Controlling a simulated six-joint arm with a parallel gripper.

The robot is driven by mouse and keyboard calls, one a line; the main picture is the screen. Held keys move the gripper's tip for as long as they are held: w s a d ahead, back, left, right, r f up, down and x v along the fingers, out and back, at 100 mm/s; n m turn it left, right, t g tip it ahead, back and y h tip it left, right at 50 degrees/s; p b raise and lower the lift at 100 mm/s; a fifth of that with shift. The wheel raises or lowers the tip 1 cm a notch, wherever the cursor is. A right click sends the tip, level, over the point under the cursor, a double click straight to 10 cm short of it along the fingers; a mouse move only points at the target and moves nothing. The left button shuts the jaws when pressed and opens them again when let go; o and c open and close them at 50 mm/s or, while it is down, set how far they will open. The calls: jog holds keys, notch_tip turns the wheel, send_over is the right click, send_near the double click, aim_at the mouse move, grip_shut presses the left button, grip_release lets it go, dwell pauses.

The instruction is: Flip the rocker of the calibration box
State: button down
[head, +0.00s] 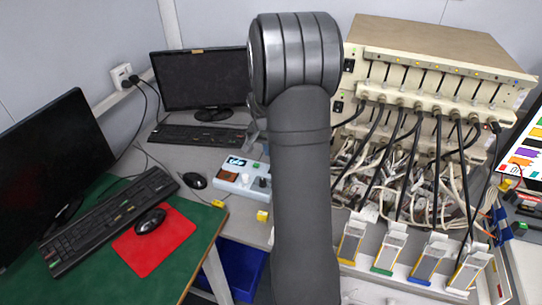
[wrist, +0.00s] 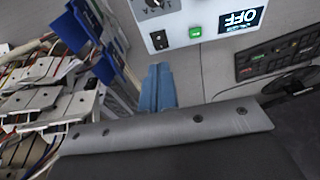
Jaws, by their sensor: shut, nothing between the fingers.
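The calibration box (head: 243,178) is a pale blue-white box on the grey bench, left of my arm in the head view. In the wrist view the box (wrist: 172,36) is at the top, cut off by the frame edge.
A rack of testers (head: 440,75) with hanging cables stands at the right, with several pouch-cell holders (head: 390,248) before it. A monitor (head: 200,80), keyboard (head: 205,137) and mouse (head: 195,181) lie left of and behind the box.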

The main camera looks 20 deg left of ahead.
jog(key=shift+s+r, duration=0.5)
jog(key=shift+r, duration=0.4)
jog(key=shift+s+r, duration=0.5)
jog(key=shift+r, duration=0.35)
jog(key=w+f, duration=0.1)
jog(key=f, duration=0.2)
jog(key=w+f, duration=0.4)
jog(key=f, duration=0.1)
jog(key=shift+f, duration=0.35)
jog(key=v, duration=0.5)
jog(key=shift+r, duration=0.2)
jog(key=shift+f, duration=0.1)
